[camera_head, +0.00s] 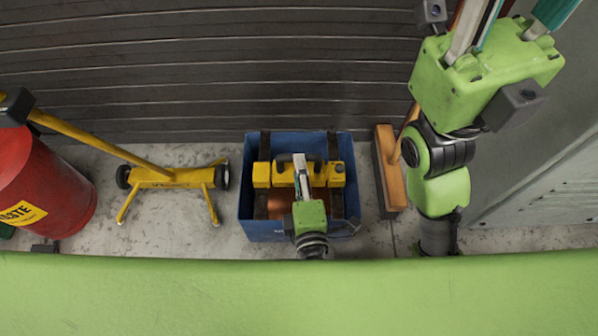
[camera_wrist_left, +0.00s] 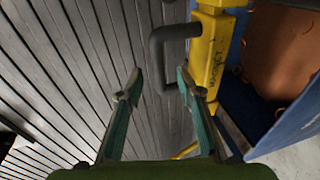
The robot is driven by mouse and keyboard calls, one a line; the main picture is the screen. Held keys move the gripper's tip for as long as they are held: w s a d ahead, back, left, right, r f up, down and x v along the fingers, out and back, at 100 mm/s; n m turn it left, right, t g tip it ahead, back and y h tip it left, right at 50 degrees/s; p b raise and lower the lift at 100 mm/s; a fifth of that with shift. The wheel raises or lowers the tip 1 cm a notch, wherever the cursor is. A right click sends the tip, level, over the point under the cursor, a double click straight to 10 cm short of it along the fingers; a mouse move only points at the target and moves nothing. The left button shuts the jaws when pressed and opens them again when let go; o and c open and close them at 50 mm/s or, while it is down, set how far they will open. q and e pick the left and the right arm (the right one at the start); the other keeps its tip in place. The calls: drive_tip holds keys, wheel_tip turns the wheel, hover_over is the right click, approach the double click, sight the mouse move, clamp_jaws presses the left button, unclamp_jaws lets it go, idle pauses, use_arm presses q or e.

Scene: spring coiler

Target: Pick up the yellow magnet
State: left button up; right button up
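The yellow magnet (camera_head: 262,175) lies across the blue bin (camera_head: 262,230). It has a dark handle on its far side. In the left wrist view, the yellow body (camera_wrist_left: 208,55) runs down right of centre, and the dark handle (camera_wrist_left: 158,50) stands out to its left. My left gripper (camera_head: 301,162) is over the bin, in front of the magnet. In the left wrist view its fingers (camera_wrist_left: 157,84) are apart, with nothing held, and the handle is just beyond the tips. My right gripper (camera_head: 515,12) is raised at the upper right, its fingers apart and its tips cut off.
A yellow wheeled stand (camera_head: 170,178) with a long bar is left of the bin. A red barrel (camera_head: 45,185) stands at far left. A broom (camera_head: 390,165) is close to the bin's right side. A dark slatted wall (camera_head: 200,60) is behind.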

use_arm(q)
drive_tip(key=shift+b+x, duration=1.2)
drive_tip(key=shift+x, duration=1.1)
drive_tip(key=shift+d+r, duration=0.1)
clamp_jaws()
drive_tip(key=shift+r, duration=0.15)
